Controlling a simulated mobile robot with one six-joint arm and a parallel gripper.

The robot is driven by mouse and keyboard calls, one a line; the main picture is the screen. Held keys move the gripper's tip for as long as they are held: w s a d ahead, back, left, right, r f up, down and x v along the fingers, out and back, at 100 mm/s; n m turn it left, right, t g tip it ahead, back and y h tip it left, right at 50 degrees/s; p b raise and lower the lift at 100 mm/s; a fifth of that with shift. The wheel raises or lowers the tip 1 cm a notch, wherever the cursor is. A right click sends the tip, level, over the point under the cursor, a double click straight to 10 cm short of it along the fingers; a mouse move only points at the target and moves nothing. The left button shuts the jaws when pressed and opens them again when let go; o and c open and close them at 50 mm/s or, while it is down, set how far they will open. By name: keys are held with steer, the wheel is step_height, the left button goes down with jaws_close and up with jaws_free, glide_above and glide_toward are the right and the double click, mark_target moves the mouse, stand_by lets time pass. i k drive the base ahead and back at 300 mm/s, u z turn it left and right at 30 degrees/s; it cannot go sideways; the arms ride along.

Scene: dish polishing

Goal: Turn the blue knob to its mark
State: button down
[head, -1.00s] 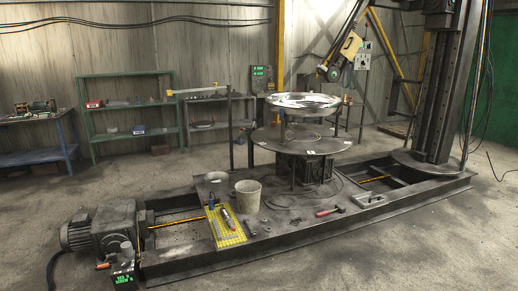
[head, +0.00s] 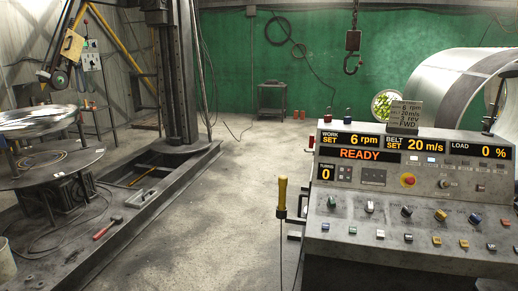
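The control console (head: 345,250) stands at the right of the head view. Its sloping panel carries a row of small knobs, with a row of coloured push buttons below. The knobs are too small to read pointers or marks. The displays read WORK SET 6 rpm, BELT SET 20 m/s, LOAD 0 %, READY and TURNS 0. My gripper is not in view.
A card (head: 405,113) on the console top lists settings, including 6 rpm and 20 m/s. A yellow-handled lever (head: 282,195) stands at the console's left side. A hook (head: 352,62) hangs behind. The polishing table (head: 40,180) is at left; open floor lies between.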

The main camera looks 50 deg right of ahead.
mark_target(474, 219)
steer(key=u, duration=0.8)
steer(key=k, duration=0.15)
steer(key=z, duration=2.75)
steer(key=i, duration=0.6)
steer(key=z, duration=0.15)
steer(key=k, duration=0.5)
